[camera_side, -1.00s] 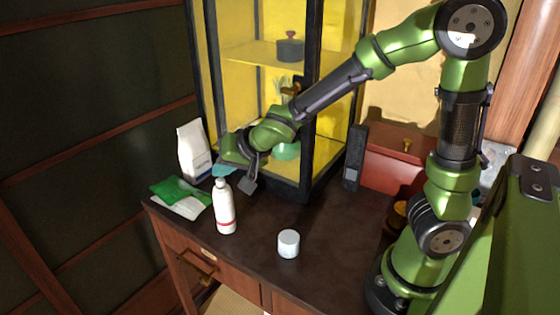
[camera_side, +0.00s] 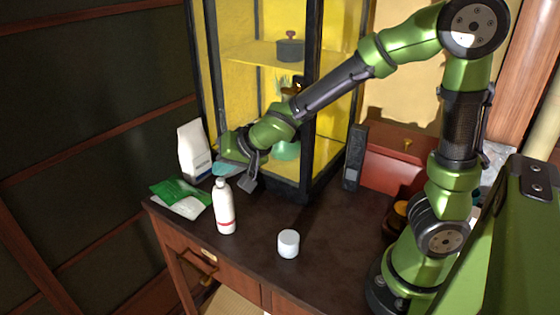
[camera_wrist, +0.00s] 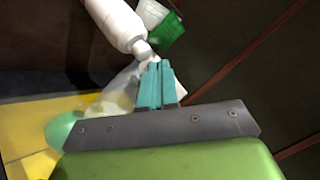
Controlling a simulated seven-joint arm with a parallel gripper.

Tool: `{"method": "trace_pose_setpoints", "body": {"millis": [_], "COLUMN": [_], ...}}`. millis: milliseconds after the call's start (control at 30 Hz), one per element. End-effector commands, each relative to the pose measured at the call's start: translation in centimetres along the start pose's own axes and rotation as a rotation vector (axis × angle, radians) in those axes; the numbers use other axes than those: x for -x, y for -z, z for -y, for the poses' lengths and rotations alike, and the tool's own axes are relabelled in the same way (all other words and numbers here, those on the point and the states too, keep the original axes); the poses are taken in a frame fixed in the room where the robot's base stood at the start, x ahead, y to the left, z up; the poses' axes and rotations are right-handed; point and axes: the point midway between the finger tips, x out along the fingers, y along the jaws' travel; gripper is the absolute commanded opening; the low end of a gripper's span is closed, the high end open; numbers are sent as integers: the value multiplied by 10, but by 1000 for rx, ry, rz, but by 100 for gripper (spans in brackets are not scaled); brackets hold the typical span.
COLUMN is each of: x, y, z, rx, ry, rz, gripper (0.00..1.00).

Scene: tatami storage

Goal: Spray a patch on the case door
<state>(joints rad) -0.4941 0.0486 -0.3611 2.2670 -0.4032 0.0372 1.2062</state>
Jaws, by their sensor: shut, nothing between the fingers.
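The display case (camera_side: 311,130) has a black frame, clear panes and a yellow interior; I cannot tell which pane is its door. My gripper (camera_side: 222,170) is low in front of the case, between a white bag and the case. Its teal fingers (camera_wrist: 157,84) are together and empty. A white bottle (camera_side: 225,212) with a red band stands upright in front of my gripper. It also shows in the wrist view (camera_wrist: 116,22), its narrow top close to my fingertips. A mint-green rounded thing (camera_side: 287,150) shows behind my arm, partly hidden, and beside my gripper in the wrist view (camera_wrist: 60,131).
The white bag (camera_side: 194,152) stands at the table's back left. A green packet (camera_side: 178,190) lies near the left edge. A white round jar (camera_side: 288,243) stands at the front. A dark phone-like object (camera_side: 354,158) stands right of the case. The table's middle right (camera_side: 325,220) is clear.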

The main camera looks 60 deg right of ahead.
Motion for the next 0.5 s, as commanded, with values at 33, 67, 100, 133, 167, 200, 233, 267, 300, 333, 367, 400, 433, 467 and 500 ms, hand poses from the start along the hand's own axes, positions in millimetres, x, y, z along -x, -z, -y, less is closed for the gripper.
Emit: {"method": "trace_pose_setpoints", "body": {"millis": [33,67,100,133,167,200,233,267,300,333,367,400,433,467,500], "x": [1,1,1,1,1,1,1,1,1,2,3,4,6,8,11], "y": [1,1,1,1,1,1,1,1,1,1,2,4,5,8,10], "z": [1,1,1,1,1,1,1,1,1,1,2,3,4,5,7], "rx": [-2,-2,-1,-1,-1,0,0,0,0,-1,-2,-3,-3,-5,-5], "ry": [0,0,0,0,0,0,0,0,0,0,0,1,0,-1,1], "rz": [-1,0,0,0,0,0,0,0,0,0,-2,-3,-3,-5,-6], "gripper": [0,0,0,0,0,0,0,0,0,0,0,0,0,0,0]}}
